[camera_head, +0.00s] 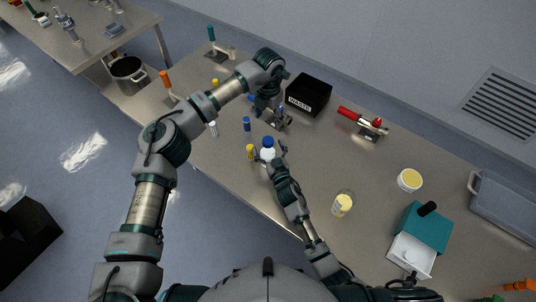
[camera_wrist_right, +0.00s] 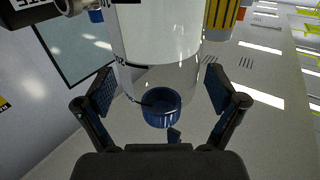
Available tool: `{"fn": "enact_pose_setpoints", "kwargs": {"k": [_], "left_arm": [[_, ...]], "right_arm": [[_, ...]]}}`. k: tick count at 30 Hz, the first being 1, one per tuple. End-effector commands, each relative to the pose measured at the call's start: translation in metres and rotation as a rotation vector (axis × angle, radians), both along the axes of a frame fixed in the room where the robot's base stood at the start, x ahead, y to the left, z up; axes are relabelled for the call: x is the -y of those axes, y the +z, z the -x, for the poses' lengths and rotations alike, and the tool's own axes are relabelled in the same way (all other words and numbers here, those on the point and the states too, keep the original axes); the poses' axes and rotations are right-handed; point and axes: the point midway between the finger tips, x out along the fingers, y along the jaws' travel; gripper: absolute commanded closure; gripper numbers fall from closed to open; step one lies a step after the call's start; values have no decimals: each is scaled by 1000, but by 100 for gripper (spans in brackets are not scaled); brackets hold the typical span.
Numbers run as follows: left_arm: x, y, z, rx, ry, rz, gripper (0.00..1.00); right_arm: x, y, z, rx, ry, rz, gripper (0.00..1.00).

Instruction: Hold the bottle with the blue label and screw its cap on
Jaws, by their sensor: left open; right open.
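A bottle with a dark blue cap (camera_head: 267,143) stands near the table's front edge. In the right wrist view, which is upside down, its clear body (camera_wrist_right: 160,45) carries a pale label and the blue cap (camera_wrist_right: 161,106) is at its mouth. I cannot tell whether the cap is tight, and no blue label is clear. My right gripper (camera_head: 274,155) is open at the bottle; in the wrist view its fingers (camera_wrist_right: 160,95) stand either side of it with visible gaps.
Small bottles with yellow (camera_head: 250,152) and blue (camera_head: 247,124) tops stand left of the bottle. A yellow-filled jar (camera_head: 342,204) stands to the right, with clear tabletop between.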

Motion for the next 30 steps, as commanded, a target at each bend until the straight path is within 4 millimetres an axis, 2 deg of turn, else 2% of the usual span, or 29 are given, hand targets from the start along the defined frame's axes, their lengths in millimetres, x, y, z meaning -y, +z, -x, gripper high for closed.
{"fn": "enact_pose_setpoints", "kwargs": {"k": [5, 15, 18, 23, 30], "left_arm": [[0, 0, 0, 0, 0, 0, 31], [0, 0, 0, 0, 0, 0, 31], [0, 0, 0, 0, 0, 0, 31], [0, -1, -1, -1, 0, -1, 31], [0, -1, -1, -1, 0, -1, 31]], "right_arm": [[6, -2, 14, -2, 0, 1, 6], [29, -2, 80, -3, 0, 0, 6], [35, -2, 95, -3, 0, -1, 6], [40, -2, 108, -2, 0, 0, 6], [41, -2, 111, -1, 0, 0, 6]]}}
